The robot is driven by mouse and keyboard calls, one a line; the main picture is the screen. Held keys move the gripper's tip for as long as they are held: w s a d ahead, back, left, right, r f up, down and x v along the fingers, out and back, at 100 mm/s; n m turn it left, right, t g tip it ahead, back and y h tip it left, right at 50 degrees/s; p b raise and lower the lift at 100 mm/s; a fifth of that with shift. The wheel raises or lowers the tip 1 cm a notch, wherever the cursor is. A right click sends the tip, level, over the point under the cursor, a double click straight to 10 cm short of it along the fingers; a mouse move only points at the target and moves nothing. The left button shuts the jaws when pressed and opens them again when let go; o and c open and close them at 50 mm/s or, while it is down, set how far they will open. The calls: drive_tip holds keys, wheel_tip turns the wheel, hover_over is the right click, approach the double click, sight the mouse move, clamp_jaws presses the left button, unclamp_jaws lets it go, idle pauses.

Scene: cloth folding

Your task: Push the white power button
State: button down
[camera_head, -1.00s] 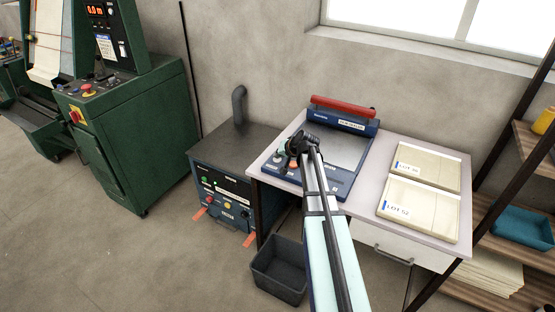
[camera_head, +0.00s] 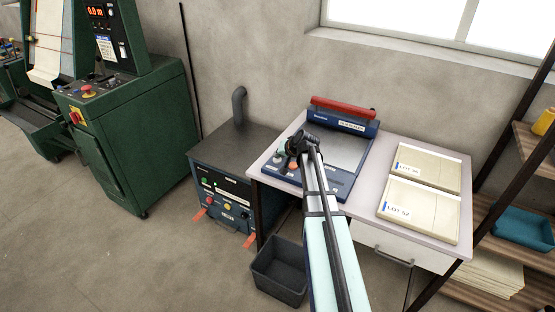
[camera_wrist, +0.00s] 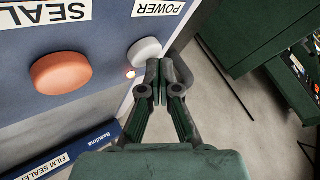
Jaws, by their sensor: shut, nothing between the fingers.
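The white power button (camera_wrist: 144,50) is a round knob on the sealer's panel, under a POWER label (camera_wrist: 157,8) in the wrist view. A small glowing orange-red light (camera_wrist: 130,73) sits just below it. My gripper (camera_wrist: 157,75) is shut and empty. Its fingertips are right at the button's lower right edge and cover a bit of it; I cannot tell whether they touch it. In the head view my gripper (camera_head: 291,149) is over the front left of the blue film sealer (camera_head: 335,178), and the white button cannot be made out there.
A large orange-red button (camera_wrist: 61,73) under the SEAL label is left of the white one. The sealer stands on a pale table (camera_head: 372,215), with two LOT packages (camera_head: 417,207) at right. A dark box machine (camera_head: 222,190) stands left, a grey bin (camera_head: 279,272) below.

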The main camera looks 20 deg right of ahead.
sight(278, 160)
drive_tip(key=shift+r+p, duration=1.2)
drive_tip(key=shift+r, duration=1.85)
drive_tip(key=s+a+f+n+g, duration=0.5)
drive_tip(key=s+a+f+g, duration=0.2)
drive_tip(key=s+a+f, duration=1.35)
drive_tip(key=s+a+f+g, duration=0.1)
drive_tip(key=s+f+g, duration=0.2)
drive_tip(key=s, duration=1)
drive_tip(key=s+a+f+n+g+h, duration=0.1)
drive_tip(key=s+f+g, duration=0.2)
drive_tip(key=s+f, duration=0.7)
drive_tip(key=s+a+f+g+h, duration=0.1)
drive_tip(key=s+f, duration=0.5)
drive_tip(key=s, duration=1)
drive_tip(key=shift+s+a+f+n+g, duration=0.2)
drive_tip(key=shift+s+n+g, duration=0.1)
drive_tip(key=shift+g, duration=0.6)
